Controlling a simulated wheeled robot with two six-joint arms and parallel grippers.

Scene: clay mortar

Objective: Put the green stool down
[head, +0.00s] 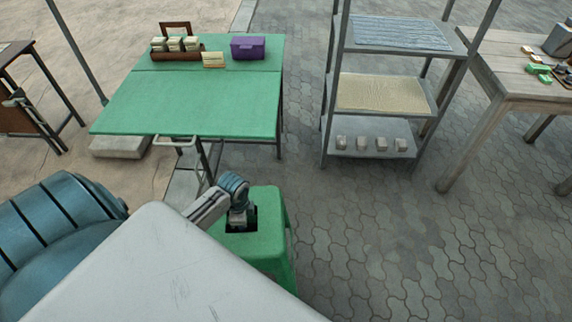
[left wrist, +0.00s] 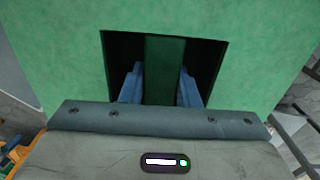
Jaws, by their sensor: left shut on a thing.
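The green stool (head: 262,238) is upright below the front edge of the green table in the head view. Its seat also fills much of the left wrist view (left wrist: 60,60). My left gripper (head: 240,222) reaches down into the dark opening in the seat. In the left wrist view its two blue fingers (left wrist: 161,88) are on either side of the green bar that crosses the opening, shut on it. The stool's feet are hidden, so I cannot tell whether they touch the ground. My right gripper is not in view.
The green table (head: 190,105) holds a brown carrier (head: 176,52), a small card (head: 213,60) and a purple box (head: 248,47). A metal shelf rack (head: 375,100) and a wooden table (head: 510,85) stand to the right. The paving (head: 400,230) in front of the rack is clear.

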